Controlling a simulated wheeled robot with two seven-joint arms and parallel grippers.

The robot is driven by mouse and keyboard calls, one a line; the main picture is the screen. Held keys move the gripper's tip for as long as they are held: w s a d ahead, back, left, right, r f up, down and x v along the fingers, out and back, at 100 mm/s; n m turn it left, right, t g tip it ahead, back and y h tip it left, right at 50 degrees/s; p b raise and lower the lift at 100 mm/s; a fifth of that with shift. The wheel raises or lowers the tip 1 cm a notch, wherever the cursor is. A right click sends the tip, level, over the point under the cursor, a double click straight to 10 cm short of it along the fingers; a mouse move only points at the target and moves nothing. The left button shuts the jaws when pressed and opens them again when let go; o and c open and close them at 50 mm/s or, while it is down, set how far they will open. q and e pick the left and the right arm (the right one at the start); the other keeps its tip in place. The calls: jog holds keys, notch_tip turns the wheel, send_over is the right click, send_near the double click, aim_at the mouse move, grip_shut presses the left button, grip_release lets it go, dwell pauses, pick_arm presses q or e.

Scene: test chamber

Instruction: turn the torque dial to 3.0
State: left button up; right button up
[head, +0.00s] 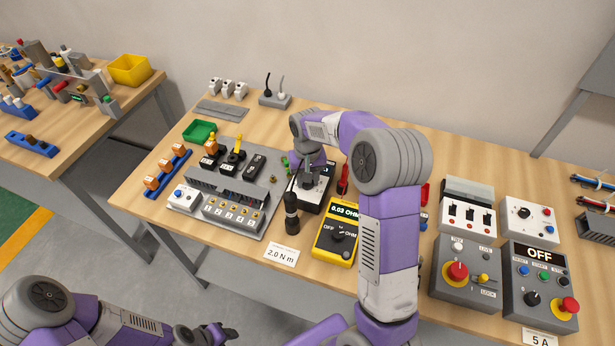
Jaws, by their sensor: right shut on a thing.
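The torque dial's box (322,196), dark with a light top face, stands on the bench in the middle of the head view. My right gripper (309,181) reaches down onto this box from above and is shut on the torque dial. The gripper hides the knob and most of its scale, so I cannot read the setting. A black torque screwdriver (291,212) stands upright just in front of the box. A white card (282,255) in front reads 2.0 N m. My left gripper (228,333) is low at the bottom, away from the bench top; its jaws are unclear.
A yellow ohm meter (338,236) stands right of the screwdriver. A grey plate (258,222) with terminals and breakers lies to the left. My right arm covers the bench beyond the meter. Switch boxes (467,271) stand further right. The back strip of the bench is mostly clear.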

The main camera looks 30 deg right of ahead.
jog(key=m+p, duration=0.1)
jog(key=m, duration=0.3)
jog(key=shift+r+m, duration=0.15)
jog(key=shift+m, duration=0.25)
jog(key=m+p, duration=0.1)
jog(key=m, duration=0.2)
jog(key=shift+m, duration=0.3)
jog(key=m+p, duration=0.2)
jog(key=m, duration=0.1)
jog(key=shift+m, duration=0.3)
jog(key=m+p, duration=0.2)
jog(key=m, duration=0.1)
jog(key=shift+m, duration=0.3)
jog(key=m+p, duration=0.2)
jog(key=m, duration=0.2)
jog(key=shift+m+p, duration=0.3)
jog(key=shift+p, duration=0.1)
jog(key=m+p, duration=0.3)
jog(key=m, duration=0.1)
jog(key=shift+m, duration=0.3)
jog(key=m+p, duration=0.3)
jog(key=m, duration=0.1)
jog(key=shift+m+p, duration=0.95)
jog(key=shift+m, duration=0.85)
